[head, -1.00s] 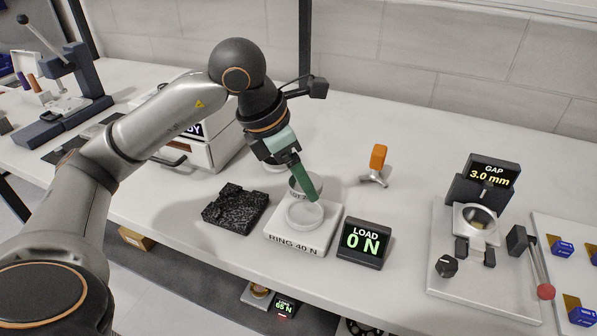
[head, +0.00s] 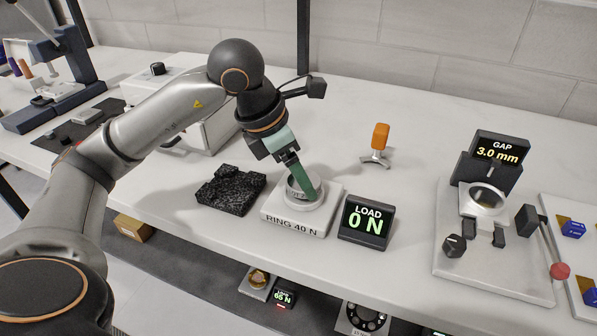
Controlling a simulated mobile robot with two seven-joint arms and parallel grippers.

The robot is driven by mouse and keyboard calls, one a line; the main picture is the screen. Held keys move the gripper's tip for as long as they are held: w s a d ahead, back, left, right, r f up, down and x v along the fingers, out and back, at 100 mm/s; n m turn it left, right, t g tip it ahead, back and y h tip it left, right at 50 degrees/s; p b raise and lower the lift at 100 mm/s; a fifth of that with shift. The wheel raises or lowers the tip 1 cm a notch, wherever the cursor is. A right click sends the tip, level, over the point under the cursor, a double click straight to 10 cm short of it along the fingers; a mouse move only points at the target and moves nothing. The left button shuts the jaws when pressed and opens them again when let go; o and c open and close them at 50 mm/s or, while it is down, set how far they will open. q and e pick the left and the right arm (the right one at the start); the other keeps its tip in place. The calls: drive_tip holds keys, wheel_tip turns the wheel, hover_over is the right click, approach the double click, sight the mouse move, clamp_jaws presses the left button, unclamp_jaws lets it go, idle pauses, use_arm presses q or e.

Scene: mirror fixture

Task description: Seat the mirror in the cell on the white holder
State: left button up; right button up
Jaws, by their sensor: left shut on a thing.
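The white holder (head: 326,222) is a low block marked RING 40 N, with the round pale cell (head: 318,205) on top. My left gripper (head: 305,190) reaches down over it with long green fingers, shut on a round grey piece, which I take to be the mirror (head: 293,190). The mirror is at the cell, tilted, with small lettering on its near face; the fingers cover part of it. I cannot tell whether it touches the cell's floor. My right gripper is not in view.
A display (head: 366,220) reading LOAD 0 N stands right of the holder. A black textured block (head: 231,190) lies to its left. An orange-handled tool (head: 379,145) stands behind. Farther right is a fixture (head: 492,160) reading GAP 3.0 mm. The table's front edge is close.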

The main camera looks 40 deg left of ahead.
use_arm(q)
drive_tip(key=shift+f, duration=0.1)
idle(0.9)
drive_tip(key=shift+f+b, duration=0.55)
drive_tip(key=shift+b, duration=0.15)
idle(0.7)
drive_tip(key=o, duration=1.2)
drive_tip(key=shift+o, duration=0.9)
drive_tip(key=shift+f, duration=0.1)
drive_tip(key=shift+s, duration=0.1)
drive_tip(key=shift+f, duration=0.1)
drive_tip(key=shift+d, duration=0.1)
drive_tip(key=shift+r+p, duration=1.25)
drive_tip(key=shift+r, duration=0.45)
